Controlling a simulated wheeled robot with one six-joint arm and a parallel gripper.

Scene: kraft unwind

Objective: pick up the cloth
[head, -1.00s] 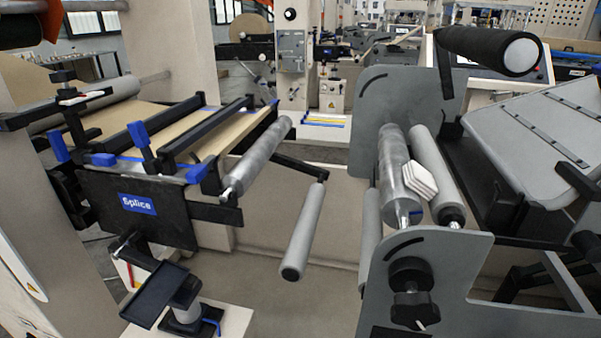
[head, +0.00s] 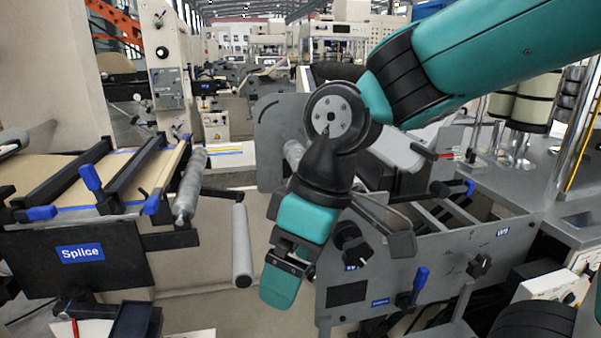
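My gripper (head: 281,288) hangs at the end of my teal and black arm in the middle of the head view, pointing down. It is in front of the grey roller frame (head: 345,295), at its left side. Its teal tip is seen edge-on, so I cannot tell whether the fingers are apart. I see nothing held in it. The cloth is not visible now; my arm covers most of the rollers where a folded white pad lay earlier. Only a bit of one metal roller (head: 293,154) shows beside my arm.
The splice table (head: 80,252) with blue clamps (head: 91,178) stands at the left. A grey roller (head: 241,245) sticks out between it and the roller frame. A grey worktop (head: 510,190) with posts is at the right.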

